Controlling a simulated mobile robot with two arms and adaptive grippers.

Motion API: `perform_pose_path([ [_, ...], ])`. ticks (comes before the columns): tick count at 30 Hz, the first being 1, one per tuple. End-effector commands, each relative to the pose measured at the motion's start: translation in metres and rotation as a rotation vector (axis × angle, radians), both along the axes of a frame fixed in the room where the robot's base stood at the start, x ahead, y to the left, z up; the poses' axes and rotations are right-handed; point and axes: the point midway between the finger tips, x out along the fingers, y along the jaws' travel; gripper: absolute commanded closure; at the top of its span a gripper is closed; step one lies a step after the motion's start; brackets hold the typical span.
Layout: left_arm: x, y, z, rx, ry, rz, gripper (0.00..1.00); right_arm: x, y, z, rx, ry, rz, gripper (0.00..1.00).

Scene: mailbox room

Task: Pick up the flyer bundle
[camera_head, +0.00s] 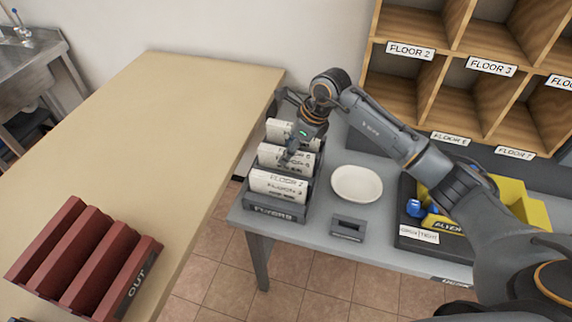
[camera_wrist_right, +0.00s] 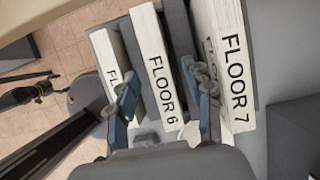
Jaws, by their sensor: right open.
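Several white flyer bundles stand on edge in a dark grey rack marked FLYERS (camera_head: 273,210) in the head view. The front bundle (camera_head: 278,184) faces the camera; the middle bundle (camera_head: 270,154) and a rear bundle (camera_head: 277,128) are partly hidden by my arm. My right gripper (camera_head: 292,152) is open above the rack. In the wrist view its fingers (camera_wrist_right: 165,98) stand on either side of the FLOOR 6 bundle (camera_wrist_right: 152,62), with the FLOOR 7 bundle (camera_wrist_right: 227,70) outside the right finger. Contact cannot be told. My left gripper is not in view.
A white dish (camera_head: 357,184) and a small dark holder (camera_head: 348,229) stand right of the rack on the grey table. A tray with yellow bins (camera_head: 537,214) is farther right. Wooden floor cubbies (camera_head: 455,105) rise behind. A wooden table (camera_head: 135,130) with a red OUT rack (camera_head: 82,262) is left.

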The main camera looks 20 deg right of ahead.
Motion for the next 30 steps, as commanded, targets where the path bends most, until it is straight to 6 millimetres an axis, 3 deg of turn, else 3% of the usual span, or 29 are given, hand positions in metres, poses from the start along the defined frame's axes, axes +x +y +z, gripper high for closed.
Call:
perform_pose_path([
  [11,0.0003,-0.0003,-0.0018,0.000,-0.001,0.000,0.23,0.0001,-0.0002,-0.0009,-0.001,-0.001,0.000,0.49],
  [19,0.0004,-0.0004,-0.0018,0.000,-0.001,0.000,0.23,0.0001,-0.0002,-0.0010,0.000,0.000,0.000,1.00],
  [30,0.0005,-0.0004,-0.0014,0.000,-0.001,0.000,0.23,0.0004,0.0000,-0.0001,0.001,-0.002,0.000,1.00],
])
